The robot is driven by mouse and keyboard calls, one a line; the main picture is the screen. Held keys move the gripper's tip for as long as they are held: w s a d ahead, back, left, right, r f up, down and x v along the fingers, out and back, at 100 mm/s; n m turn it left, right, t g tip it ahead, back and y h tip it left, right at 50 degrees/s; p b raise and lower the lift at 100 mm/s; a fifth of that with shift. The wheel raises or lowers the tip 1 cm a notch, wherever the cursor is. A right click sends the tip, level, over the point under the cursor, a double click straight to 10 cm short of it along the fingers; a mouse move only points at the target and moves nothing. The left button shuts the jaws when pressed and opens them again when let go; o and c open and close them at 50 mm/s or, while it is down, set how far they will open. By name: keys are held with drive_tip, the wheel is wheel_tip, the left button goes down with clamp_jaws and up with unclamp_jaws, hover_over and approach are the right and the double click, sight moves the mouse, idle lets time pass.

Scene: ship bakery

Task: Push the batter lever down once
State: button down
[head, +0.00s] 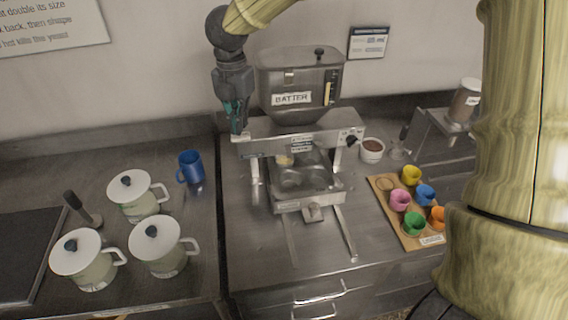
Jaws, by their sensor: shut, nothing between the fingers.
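The batter machine has a grey metal hopper (300,75) with a "BATTER" label, set above a metal frame with a crossbar. A black knob (351,141) sits at the right end of the crossbar; I cannot tell whether it belongs to the batter lever. A muffin tray (312,205) with round cups lies under the frame, with some pale batter at a cup near the back left. My gripper (239,134) is shut and empty, pointing down at the left end of the crossbar, left of the hopper. I cannot tell whether its tips touch the bar.
Several white lidded jugs (165,258) and a blue mug (191,167) stand on the left counter. Right of the machine are a small brown-filled bowl (372,150), a wooden board (384,184) with coloured cups, and a metal stand (440,135). The counter front is mostly clear.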

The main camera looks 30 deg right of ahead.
drive_tip(key=shift+r, duration=0.1)
idle(0.3)
drive_tip(key=shift+r+p, duration=2.6)
drive_tip(key=shift+r, duration=0.35)
